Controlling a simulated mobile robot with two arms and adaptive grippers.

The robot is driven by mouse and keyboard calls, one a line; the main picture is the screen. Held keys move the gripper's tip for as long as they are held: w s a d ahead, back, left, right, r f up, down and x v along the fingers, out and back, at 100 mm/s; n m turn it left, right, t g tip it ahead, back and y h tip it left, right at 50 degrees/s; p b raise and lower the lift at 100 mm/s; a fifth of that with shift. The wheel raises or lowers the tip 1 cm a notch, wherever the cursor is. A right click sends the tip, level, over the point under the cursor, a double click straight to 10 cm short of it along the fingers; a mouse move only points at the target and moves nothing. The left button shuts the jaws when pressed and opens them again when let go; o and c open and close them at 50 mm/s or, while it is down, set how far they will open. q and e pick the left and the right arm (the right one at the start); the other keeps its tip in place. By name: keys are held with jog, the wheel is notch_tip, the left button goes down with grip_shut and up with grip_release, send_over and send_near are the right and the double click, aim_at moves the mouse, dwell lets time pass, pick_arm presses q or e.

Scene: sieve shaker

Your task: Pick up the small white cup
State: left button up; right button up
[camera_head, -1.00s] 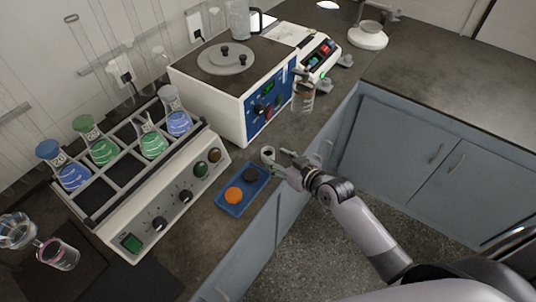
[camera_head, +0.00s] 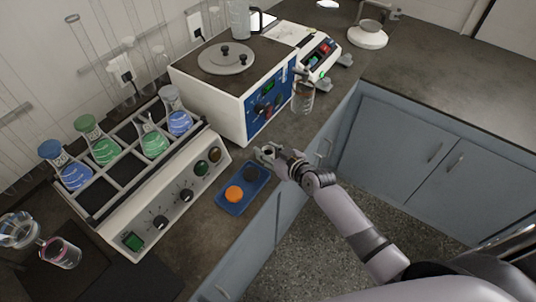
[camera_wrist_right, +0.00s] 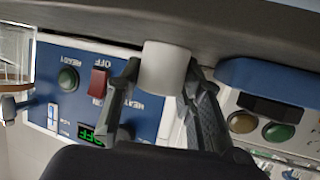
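The small white cup (camera_wrist_right: 165,67) stands between the two fingertips in the right wrist view. In the head view the cup (camera_head: 265,152) is small and partly hidden by my right gripper (camera_head: 272,156), at the counter's front edge behind the blue tray. My right gripper also shows in the wrist view (camera_wrist_right: 164,78), with one finger on each side of the cup. The fingers are open around it, with narrow gaps; contact is hard to make out. My left gripper is not in view.
A blue tray (camera_head: 228,206) with an orange and a dark round piece lies close by. The hot-plate box (camera_head: 213,106) stands behind the cup, with a glass beaker (camera_head: 304,97) to its right. A flask shaker (camera_head: 120,228) stands at left. Floor is open at front right.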

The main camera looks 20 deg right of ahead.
jog(key=c, duration=0.5)
jog(key=shift+o, duration=0.2)
jog(key=shift+r, duration=0.15)
